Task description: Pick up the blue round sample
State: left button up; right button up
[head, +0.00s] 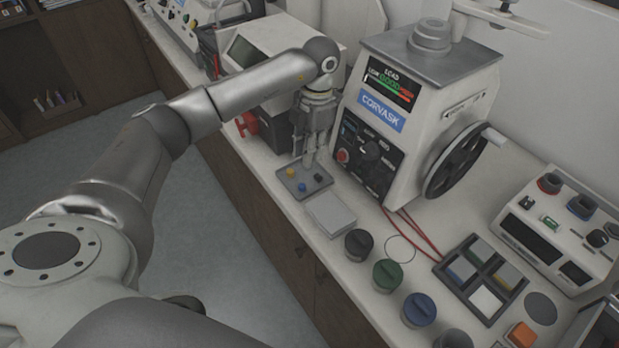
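The blue round sample (303,187) lies on a small dark grey tray (288,184) on the bench, near the tray's front edge. A yellow round sample (291,171) and a dark one (318,178) lie on the same tray. My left gripper (315,162) points down just above the back of the tray, behind the blue sample and apart from it. Its fingers look parted, with nothing seen between them. My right gripper is not in view.
The white CORVASK press (412,115) stands close to the right of my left gripper. A light flat block (331,214) lies in front of the tray. Dark, green and blue round knobs (387,275) line the bench's front edge. Red cables (412,231) run beside the press.

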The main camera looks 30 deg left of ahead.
aim_at(302, 185)
pick_arm(q)
jog(key=f, duration=0.1)
jog(key=s+f, duration=0.1)
jog(key=f+p, duration=0.1)
jog(key=f, duration=0.1)
jog(key=shift+s+a, duration=0.1)
jog(key=shift+s, duration=0.25)
jog(key=shift+f, duration=0.35)
jog(key=f, duration=0.1)
jog(key=f+p, duration=0.1)
jog(key=f, duration=0.1)
jog(key=f+p, duration=0.1)
jog(key=shift+s+a+f, duration=0.1)
jog(key=shift+s+f, duration=0.05)
jog(key=shift+s, duration=0.2)
jog(key=shift+f, duration=0.2)
jog(key=shift+w, duration=0.1)
grip_shut()
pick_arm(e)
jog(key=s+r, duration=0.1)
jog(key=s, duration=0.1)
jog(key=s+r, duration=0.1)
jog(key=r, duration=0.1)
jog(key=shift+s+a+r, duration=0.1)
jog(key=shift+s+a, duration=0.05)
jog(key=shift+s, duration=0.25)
